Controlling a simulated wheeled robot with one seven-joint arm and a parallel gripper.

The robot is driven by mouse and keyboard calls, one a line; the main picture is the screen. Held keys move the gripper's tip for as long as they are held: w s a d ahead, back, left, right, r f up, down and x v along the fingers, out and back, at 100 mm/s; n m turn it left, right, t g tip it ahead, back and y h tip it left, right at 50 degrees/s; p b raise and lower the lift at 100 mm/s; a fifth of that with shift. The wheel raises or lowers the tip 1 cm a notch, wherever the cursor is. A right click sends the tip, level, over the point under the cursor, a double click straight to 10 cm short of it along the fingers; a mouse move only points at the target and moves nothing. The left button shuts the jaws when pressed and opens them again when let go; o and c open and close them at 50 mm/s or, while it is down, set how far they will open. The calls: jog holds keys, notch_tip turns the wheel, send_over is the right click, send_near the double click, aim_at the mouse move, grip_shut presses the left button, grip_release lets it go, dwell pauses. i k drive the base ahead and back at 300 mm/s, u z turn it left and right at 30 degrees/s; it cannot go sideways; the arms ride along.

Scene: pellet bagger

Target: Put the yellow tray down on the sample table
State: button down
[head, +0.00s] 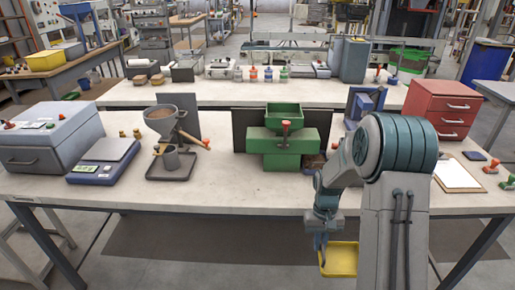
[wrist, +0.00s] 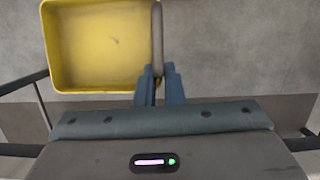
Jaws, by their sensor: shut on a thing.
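The yellow tray (head: 340,262) hangs in front of the near table's front edge, below the level of its top, in the head view. In the wrist view the yellow tray (wrist: 100,45) is at the upper left, and its inside looks empty. My gripper (wrist: 157,80) is shut on the tray's grey handle or rim at its right side. In the head view my gripper (head: 322,245) is at the tray's left edge, partly hidden by my arm. The near long table (head: 230,192) has a pale top; I cannot tell whether it is the sample table.
The near table holds a scale (head: 103,160), a funnel stand (head: 168,140), a green machine (head: 283,140), red drawers (head: 442,108) and a clipboard (head: 458,176). Its front strip is mostly clear. Another long table (head: 150,93) stands behind. A side table (head: 85,62) stands at the far left.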

aim_at(224, 143)
jog(key=z, duration=3)
jog(key=k, duration=1.7)
jog(key=u, duration=2.45)
